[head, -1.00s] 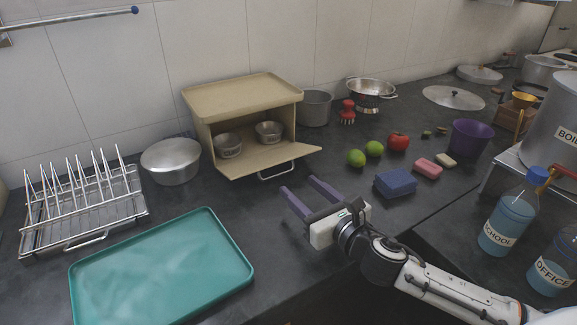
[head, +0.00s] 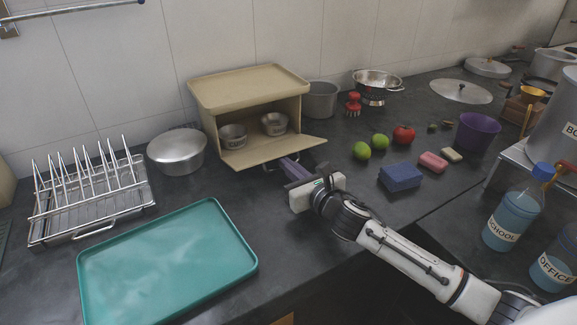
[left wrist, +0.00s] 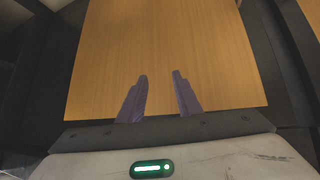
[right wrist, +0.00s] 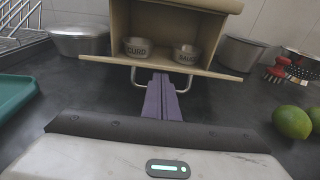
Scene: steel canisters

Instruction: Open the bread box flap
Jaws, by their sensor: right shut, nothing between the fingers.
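The beige bread box (head: 248,88) stands against the wall in the head view. Its flap (head: 290,150) is folded down and out in front, with the inside open to view. A metal bar handle (right wrist: 136,79) hangs under the flap's front edge in the right wrist view. My right gripper (right wrist: 160,77) is shut and empty, its purple fingers at the handle between the bar's two legs, below the flap. I cannot tell whether they touch it. My left gripper (left wrist: 159,75) is open and empty, over a wooden surface (left wrist: 160,40) in the left wrist view.
Two labelled metal bowls (head: 233,136) (head: 274,124) sit inside the box. A teal tray (head: 165,260), a wire rack (head: 92,195) and a metal pot (head: 177,152) are to the left. Limes (head: 362,150), a tomato (head: 404,134) and a blue sponge (head: 401,177) lie to the right.

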